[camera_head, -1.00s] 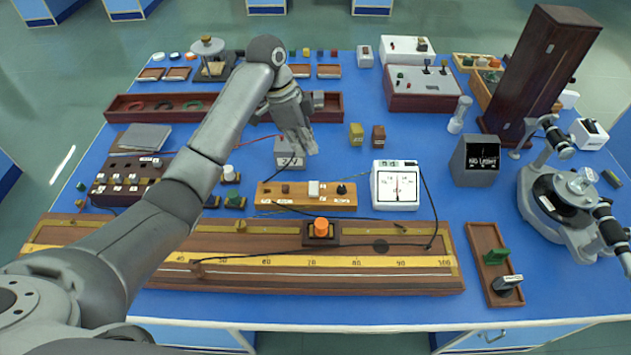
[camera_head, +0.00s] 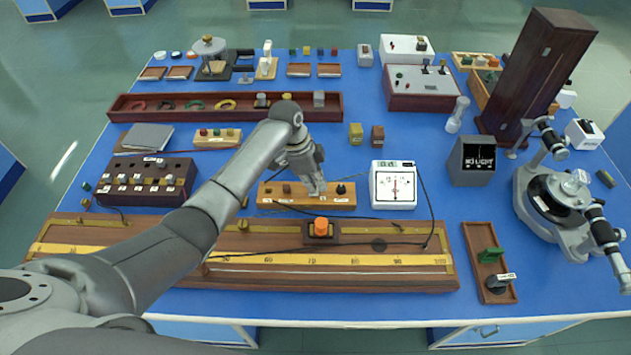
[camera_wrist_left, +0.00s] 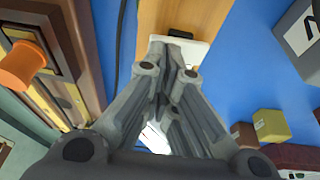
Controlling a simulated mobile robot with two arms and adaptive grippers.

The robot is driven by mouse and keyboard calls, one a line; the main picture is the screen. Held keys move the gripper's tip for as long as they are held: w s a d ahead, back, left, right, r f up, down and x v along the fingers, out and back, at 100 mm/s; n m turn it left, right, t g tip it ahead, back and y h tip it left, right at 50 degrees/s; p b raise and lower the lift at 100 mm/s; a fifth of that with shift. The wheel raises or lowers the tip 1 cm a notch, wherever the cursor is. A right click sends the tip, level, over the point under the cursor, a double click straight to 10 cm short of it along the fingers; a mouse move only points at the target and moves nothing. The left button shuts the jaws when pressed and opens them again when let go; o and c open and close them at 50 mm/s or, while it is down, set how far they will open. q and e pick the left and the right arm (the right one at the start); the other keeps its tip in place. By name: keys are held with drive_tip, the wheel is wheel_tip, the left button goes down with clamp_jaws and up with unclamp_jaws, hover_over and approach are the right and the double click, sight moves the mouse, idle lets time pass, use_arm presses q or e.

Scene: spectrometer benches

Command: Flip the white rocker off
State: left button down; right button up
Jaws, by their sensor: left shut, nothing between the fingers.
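The wooden switch strip (camera_head: 335,206) lies across the middle of the bench, with a black knob (camera_head: 341,189) at its right end. My left gripper (camera_head: 318,191) is shut and empty, pointing down at the strip just left of that knob. In the left wrist view the closed fingertips (camera_wrist_left: 175,48) are over the white rocker (camera_wrist_left: 200,50). The fingers hide much of the rocker, so I cannot tell its tilt or whether they touch it. My right gripper is not in view.
A white meter (camera_head: 394,204) stands right of the strip. A long wooden scale board (camera_head: 420,277) with an orange knob (camera_head: 321,226) lies in front. Yellow (camera_head: 356,133) and brown (camera_head: 377,136) cubes stand behind. Open blue bench lies beyond the meter.

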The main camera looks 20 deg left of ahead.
use_arm(q)
drive_tip(key=shift+s+f+t+p, duration=0.15)
drive_tip(key=shift+f+t+p, duration=0.05)
drive_tip(key=shift+t+p, duration=0.15)
drive_tip(key=shift+w+a+b, duration=0.1)
drive_tip(key=shift+w+b, duration=0.25)
drive_tip(key=shift+w, duration=0.2)
drive_tip(key=shift+w+a+r, duration=0.1)
drive_tip(key=shift+w+r, duration=0.1)
drive_tip(key=shift+w, duration=0.05)
